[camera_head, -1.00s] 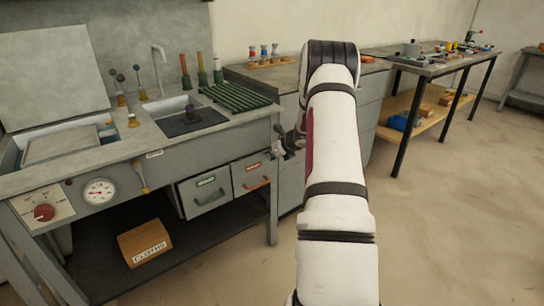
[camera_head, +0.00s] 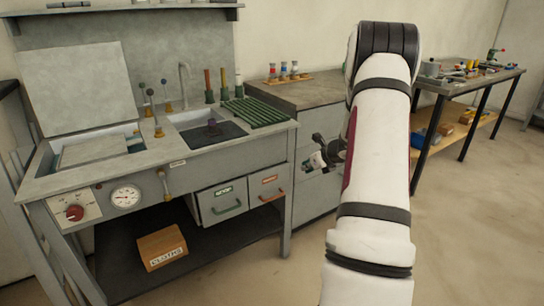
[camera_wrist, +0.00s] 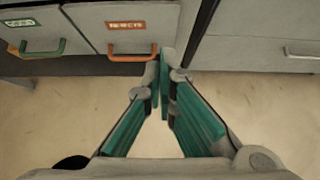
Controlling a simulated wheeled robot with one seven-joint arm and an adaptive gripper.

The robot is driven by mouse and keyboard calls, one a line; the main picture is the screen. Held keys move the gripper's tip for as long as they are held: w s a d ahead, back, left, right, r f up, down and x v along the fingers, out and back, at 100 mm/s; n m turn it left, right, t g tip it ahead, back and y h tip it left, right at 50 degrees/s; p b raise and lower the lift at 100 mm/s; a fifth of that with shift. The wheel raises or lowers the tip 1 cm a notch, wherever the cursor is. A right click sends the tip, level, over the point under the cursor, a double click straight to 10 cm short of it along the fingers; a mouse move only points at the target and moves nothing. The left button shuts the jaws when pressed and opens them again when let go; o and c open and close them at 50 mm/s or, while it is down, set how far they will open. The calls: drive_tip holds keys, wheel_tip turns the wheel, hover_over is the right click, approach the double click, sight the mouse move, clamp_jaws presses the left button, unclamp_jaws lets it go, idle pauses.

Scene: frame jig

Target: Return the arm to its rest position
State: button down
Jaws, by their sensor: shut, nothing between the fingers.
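My gripper (camera_wrist: 162,62) is shut and empty in the wrist view, its teal-padded fingers meeting at the tips. It points toward the drawer fronts, above the bare floor. In the head view my white arm rises at right of centre, bends at the top, and the gripper (camera_head: 317,160) shows partly beside it, in front of the grey cabinet. The fingertips are too small to read there, and part of the wrist is hidden behind the arm.
The sink bench (camera_head: 160,152) stands at left with drawers, including one with an orange handle (camera_wrist: 131,54). A cloths box (camera_head: 162,247) lies on its lower shelf. A grey cabinet (camera_head: 308,93) and a tool table (camera_head: 450,84) stand behind. Floor at right is clear.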

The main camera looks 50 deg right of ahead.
drive_tip(key=w+a+r+n+y, duration=0.3)
drive_tip(key=a+r+n, duration=0.35)
drive_tip(key=a, duration=0.55)
drive_tip(key=w+a+r+n+y, duration=0.25)
drive_tip(key=a+r+n, duration=0.25)
drive_tip(key=a+r, duration=0.45)
drive_tip(key=s+a+r+n+g+y, duration=0.1)
drive_tip(key=s+a+r+n, duration=0.2)
drive_tip(key=a, duration=0.4)
drive_tip(key=s+a+n+g, duration=0.2)
drive_tip(key=a+n, duration=0.2)
drive_tip(key=a, duration=0.3)
drive_tip(key=s+a+r+n+g+y, duration=0.1)
drive_tip(key=s+a+r+n, duration=0.2)
drive_tip(key=a, duration=0.4)
drive_tip(key=s+a+n+g+h, duration=0.1)
drive_tip(key=s+a+n+g, duration=0.1)
drive_tip(key=s+a+n, duration=0.45)
drive_tip(key=s+a+n+g+h, duration=0.1)
drive_tip(key=s+a+n, duration=0.2)
drive_tip(key=s, duration=0.6)
drive_tip(key=s+d+f+n+g+h, duration=0.25)
drive_tip(key=s+n, duration=0.45)
drive_tip(key=s, duration=0.6)
wheel_tip(320, 180, up, 26)
drive_tip(key=t+p, duration=0.4)
drive_tip(key=p, duration=2)
drive_tip(key=shift+s+f+n+h, duration=0.25)
drive_tip(key=shift+s+n+h, duration=0.05)
drive_tip(key=shift+s+h, duration=0.1)
